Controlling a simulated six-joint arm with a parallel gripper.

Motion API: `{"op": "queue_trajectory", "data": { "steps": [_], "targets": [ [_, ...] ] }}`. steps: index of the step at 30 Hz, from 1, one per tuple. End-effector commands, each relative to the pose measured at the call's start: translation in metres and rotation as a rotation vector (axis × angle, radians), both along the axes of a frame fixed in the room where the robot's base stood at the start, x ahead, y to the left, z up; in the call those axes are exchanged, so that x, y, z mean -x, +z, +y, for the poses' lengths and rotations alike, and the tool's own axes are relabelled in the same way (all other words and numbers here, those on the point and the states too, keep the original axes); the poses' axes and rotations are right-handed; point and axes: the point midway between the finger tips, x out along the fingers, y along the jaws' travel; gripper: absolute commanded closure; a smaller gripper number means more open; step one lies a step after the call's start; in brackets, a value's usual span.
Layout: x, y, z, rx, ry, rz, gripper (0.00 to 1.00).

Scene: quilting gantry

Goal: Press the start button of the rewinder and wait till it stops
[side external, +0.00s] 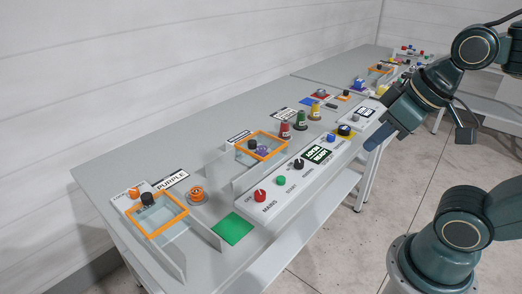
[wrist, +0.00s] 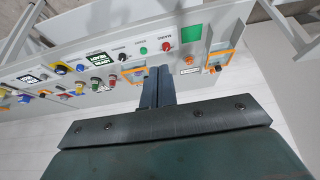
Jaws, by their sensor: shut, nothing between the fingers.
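A white control panel (side external: 265,217) runs along the table's front edge. It carries a red knob (side external: 260,196) marked MAINS, a green button (side external: 281,181) and a black knob (side external: 298,164). A dark display (side external: 318,154) with bright green text is beside them; its last word looks like READY. The wrist view shows the green button (wrist: 143,50), red knob (wrist: 167,47) and display (wrist: 97,57). I cannot tell which label names the rewinder. My gripper (side external: 377,142) is shut and empty, in the air in front of the panel, apart from every button; its fingers show in the wrist view (wrist: 158,75).
A blue button (side external: 331,138) and a second display (side external: 365,112) are further along. Orange-framed clear boxes (side external: 157,216), red, green and yellow spools (side external: 300,121) and an orange spool (side external: 196,194) stand behind the panel. A green square (side external: 233,228) lies at the near end.

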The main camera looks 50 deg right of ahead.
Motion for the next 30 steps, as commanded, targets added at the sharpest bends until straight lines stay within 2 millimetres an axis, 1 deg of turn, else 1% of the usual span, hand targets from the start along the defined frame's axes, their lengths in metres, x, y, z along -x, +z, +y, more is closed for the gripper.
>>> {"op": "queue_trajectory", "data": {
  "steps": [8,14,20,30],
  "targets": [
    [-0.001,0.000,0.000,0.000,-0.001,0.000,1.00],
    [-0.010,-0.001,0.000,-0.006,-0.009,-0.004,1.00],
    [-0.033,-0.005,-0.002,-0.022,-0.029,-0.015,1.00],
    [-0.088,-0.021,-0.007,-0.079,-0.086,-0.052,1.00]
  ]
}}
